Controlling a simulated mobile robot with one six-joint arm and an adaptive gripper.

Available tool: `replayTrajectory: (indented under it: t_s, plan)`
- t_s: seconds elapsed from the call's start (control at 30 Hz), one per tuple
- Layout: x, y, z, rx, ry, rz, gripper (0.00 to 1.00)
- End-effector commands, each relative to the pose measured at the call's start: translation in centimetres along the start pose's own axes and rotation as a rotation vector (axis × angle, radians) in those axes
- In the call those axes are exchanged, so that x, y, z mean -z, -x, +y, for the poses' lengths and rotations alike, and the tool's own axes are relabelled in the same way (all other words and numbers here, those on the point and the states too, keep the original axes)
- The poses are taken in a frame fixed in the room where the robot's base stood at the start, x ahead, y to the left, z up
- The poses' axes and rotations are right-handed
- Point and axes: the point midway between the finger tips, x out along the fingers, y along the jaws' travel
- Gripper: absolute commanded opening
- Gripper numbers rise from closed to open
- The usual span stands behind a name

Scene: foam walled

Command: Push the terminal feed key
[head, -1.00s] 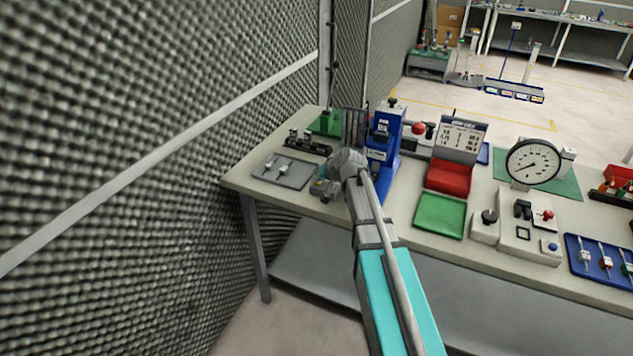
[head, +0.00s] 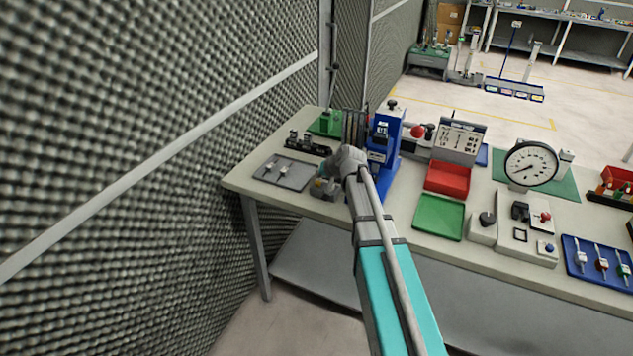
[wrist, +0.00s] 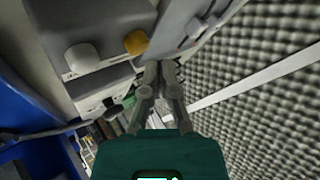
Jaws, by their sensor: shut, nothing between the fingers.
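A grey control box (wrist: 105,30) fills the upper left of the wrist view. It carries a white round button (wrist: 82,57) and an amber round button (wrist: 136,42) side by side. I see no readable label that tells which one is the terminal feed key. My gripper (wrist: 159,66) is shut and empty, its fingertips together just beside the amber button; I cannot tell whether they touch the box. In the head view the small box (head: 318,185) sits at the bench's front edge, partly hidden by my gripper and wrist.
A blue press (head: 385,135) stands close right of my wrist. A grey tray (head: 287,173) lies to the left. A green tray (head: 438,217) and red bin (head: 447,179) are further right. A foam-covered wall (head: 130,130) bounds the left side.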

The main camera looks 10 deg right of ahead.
Motion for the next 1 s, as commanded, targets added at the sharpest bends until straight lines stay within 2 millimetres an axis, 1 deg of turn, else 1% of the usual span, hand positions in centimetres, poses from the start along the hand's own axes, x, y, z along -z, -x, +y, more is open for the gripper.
replayTrajectory:
  t_s: [0.27, 0.8, 1.0]
  plan:
    - [0.1, 0.2, -0.1, 0.000, 0.000, 0.000, 0.00]
    - [2.0, 2.8, -2.0, 0.000, 0.000, 0.000, 0.00]
    - [2.5, 3.5, -2.5, 0.000, 0.000, 0.000, 0.00]
